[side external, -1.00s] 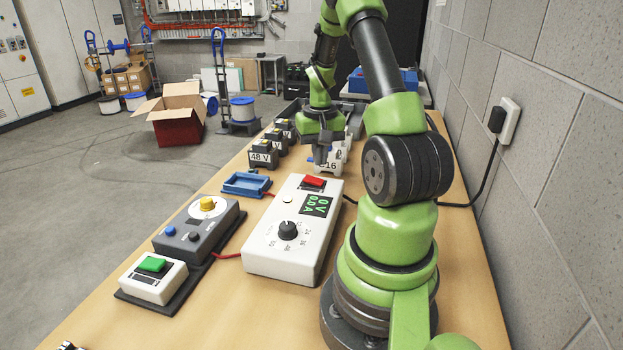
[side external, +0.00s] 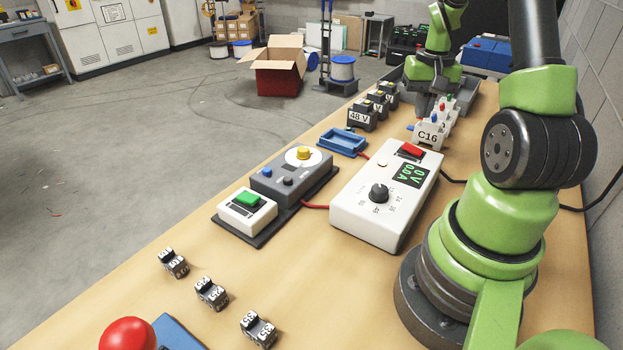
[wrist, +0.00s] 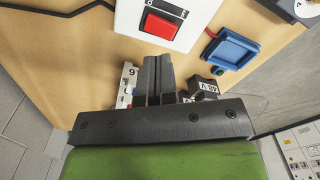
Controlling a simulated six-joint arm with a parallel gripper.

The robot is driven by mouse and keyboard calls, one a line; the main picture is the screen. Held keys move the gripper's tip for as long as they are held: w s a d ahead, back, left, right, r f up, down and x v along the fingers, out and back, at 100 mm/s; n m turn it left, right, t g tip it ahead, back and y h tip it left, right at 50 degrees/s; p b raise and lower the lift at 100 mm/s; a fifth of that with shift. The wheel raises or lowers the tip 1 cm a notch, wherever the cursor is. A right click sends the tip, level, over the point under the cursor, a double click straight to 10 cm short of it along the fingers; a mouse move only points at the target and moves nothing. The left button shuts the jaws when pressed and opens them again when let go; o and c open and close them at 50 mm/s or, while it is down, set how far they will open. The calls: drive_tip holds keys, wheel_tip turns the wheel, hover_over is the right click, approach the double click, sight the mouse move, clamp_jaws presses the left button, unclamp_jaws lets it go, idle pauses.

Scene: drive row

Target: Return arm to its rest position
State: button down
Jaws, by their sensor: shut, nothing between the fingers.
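My gripper (wrist: 153,78) is shut and empty, its two dark fingers side by side in the wrist view. In the side view my gripper (side external: 424,104) hangs at the far part of the bench, behind the front white block labelled C16 (side external: 428,137), which is fully visible. The white row also shows left of the fingers in the wrist view (wrist: 128,72). I cannot tell whether the fingers touch anything. My arm is raised and reaches along the right side of the bench.
The white supply box (side external: 386,195) has a red switch and a display reading 0 V. Black 48 V blocks (side external: 361,118), a blue tray (side external: 343,142) and a grey control box (side external: 290,178) stand left. Small labelled blocks (side external: 211,293) lie in front.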

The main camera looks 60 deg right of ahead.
drive_tip(key=w+a+r+n+t+h, duration=0.1)
drive_tip(key=w+a+r+n+t, duration=0.3)
drive_tip(key=a+r, duration=0.85)
drive_tip(key=s+a+r+n+t+y, duration=0.1)
drive_tip(key=s+a+n, duration=0.1)
drive_tip(key=a, duration=0.6)
drive_tip(key=s+a+r+n+t+y, duration=0.1)
drive_tip(key=s+a, duration=0.3)
drive_tip(key=a, duration=0.4)
drive_tip(key=shift+s+a+r+n+t+y, duration=0.4)
drive_tip(key=shift+r+t+y, duration=0.1)
drive_tip(key=shift+r+y, duration=0.15)
